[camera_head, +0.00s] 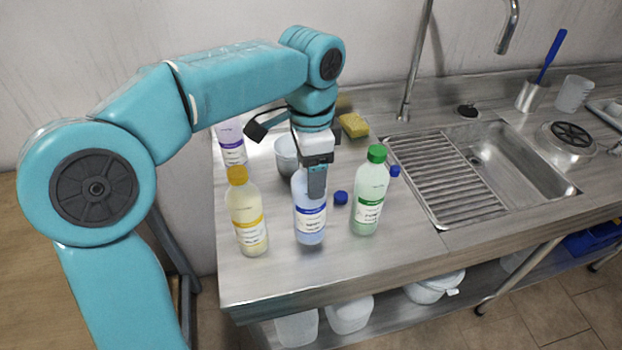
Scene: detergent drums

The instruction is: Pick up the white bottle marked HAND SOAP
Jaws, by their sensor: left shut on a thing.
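My left gripper (316,180) points down and is shut on the top of a pale blue bottle with a blue label band (310,222). The bottle looks upright on the counter; I cannot tell if it is lifted. The gripper hides its neck. A yellow bottle with a yellow cap (247,212) stands to its left, and a pale green bottle with a green cap (369,192) to its right. A whitish bottle with a purple label band (231,143) stands farther back at the left. The label text is too small to read, so I cannot tell which is marked HAND SOAP.
Loose blue caps (341,198) lie near the green bottle. A grey pot (287,154) and a yellow sponge (353,125) are behind. A sink with a drainer (437,181) is at the right. The front strip of the counter (300,278) is clear.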

